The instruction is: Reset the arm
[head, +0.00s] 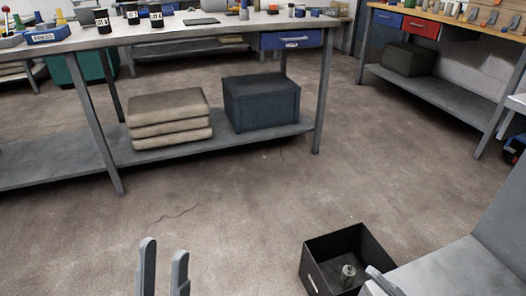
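My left gripper (163,248) rises from the bottom edge of the head view, left of centre. Its two grey fingers stand apart with bare floor showing between them, so it is open and empty. Its base and the rest of the arm are out of frame. A grey finger-like tip (383,281) shows at the bottom right, in front of a black bin, and seems to be part of my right gripper. Too little of it shows to tell its opening.
The open black bin (325,246) stands on the floor with a small metal cylinder (347,276) inside. A grey angled surface (455,272) is right of it. A workbench (215,32) with a lower shelf crosses the back; another bench (440,92) is at right. The middle floor is clear.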

